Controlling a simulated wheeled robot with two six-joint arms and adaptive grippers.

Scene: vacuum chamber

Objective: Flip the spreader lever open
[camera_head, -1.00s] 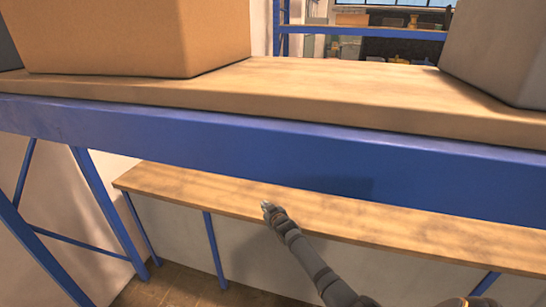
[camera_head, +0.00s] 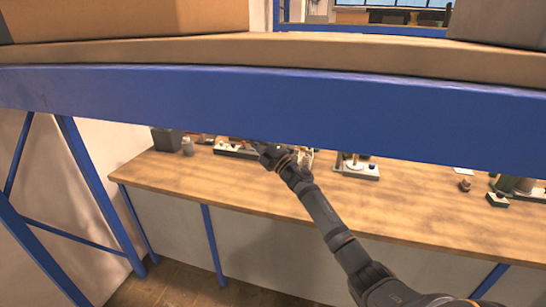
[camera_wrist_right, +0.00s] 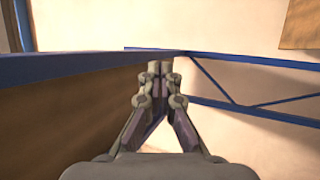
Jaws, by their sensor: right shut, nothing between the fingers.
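My right gripper (camera_head: 262,150) comes in on its arm from the lower right in the head view. It is over the far part of the wooden bench, close below the blue beam's lower edge in the picture. In the right wrist view my right gripper (camera_wrist_right: 160,68) has its fingertips together with nothing between them. I cannot make out a spreader lever in either view. The beam and my gripper hide part of the bench's back row. My left gripper is not in view.
A blue shelf beam (camera_head: 270,105) crosses the head view, with a cardboard box (camera_head: 130,20) and a grey box (camera_head: 495,22) above it. The wooden bench (camera_head: 210,185) holds a dark box (camera_head: 166,140), a small stand (camera_head: 355,166) and other small items. Its front middle is clear.

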